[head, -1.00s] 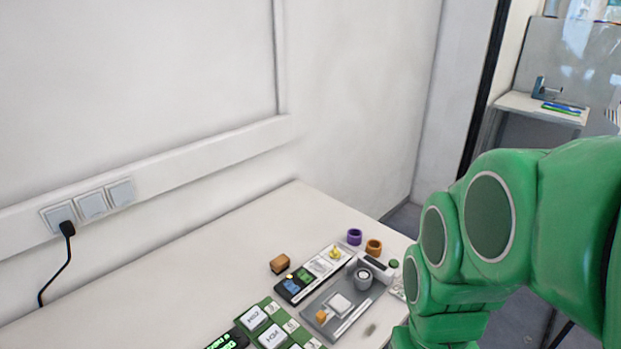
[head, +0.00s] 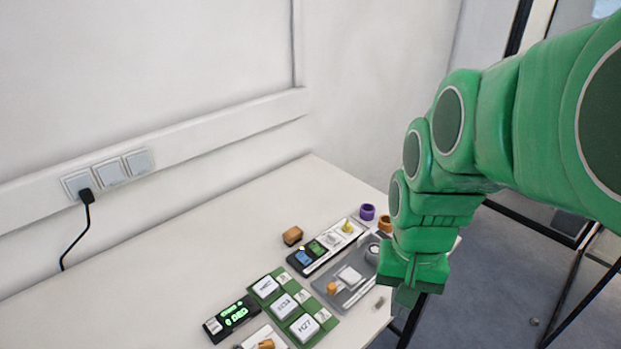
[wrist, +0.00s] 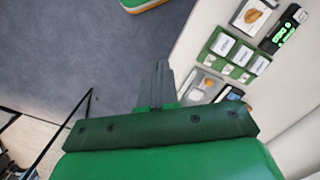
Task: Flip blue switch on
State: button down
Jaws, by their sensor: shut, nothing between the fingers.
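The blue switch (head: 303,257) sits on a black and white panel (head: 325,248) on the table, beside a green switch (head: 316,247). It is too small to tell which way it is set. My gripper (head: 406,297) points down at the table's right edge, to the right of the panel and apart from it. In the wrist view my gripper (wrist: 160,68) is shut and empty, above the floor beside the table. Part of the panel shows there at the lower right, partly hidden by my gripper mount.
A grey tray fixture (head: 350,291) lies between the panel and my gripper. A green board (head: 290,305) with white tiles and a black display (head: 230,318) are nearer. A brown block (head: 292,236), purple ring (head: 367,212) and orange ring (head: 385,223) stand around. The table's back left is clear.

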jog(key=w+a+f+m+t, duration=0.15)
jog(key=w+a, duration=0.25)
jog(key=w, duration=0.4)
jog(key=w+a+f+m, duration=0.1)
jog(key=w+a+m, duration=0.15)
jog(key=w, duration=0.65)
jog(key=m+y, duration=0.1)
jog(key=m, duration=0.2)
send_over(300, 253)
jog(key=s+d, duration=0.2)
notch_tip(300, 253, down, 6)
jog(key=shift+f+t, duration=0.2)
jog(key=shift+t, duration=0.25)
jog(key=shift+f, duration=0.1)
jog(key=f, duration=0.4)
jog(key=w+a+f, duration=0.1)
jog(key=f, duration=0.7)
jog(key=shift+w+a, duration=0.15)
jog(key=shift+a, duration=0.05)
jog(key=shift+w+a+f, duration=0.15)
jog(key=shift+f, duration=0.65)
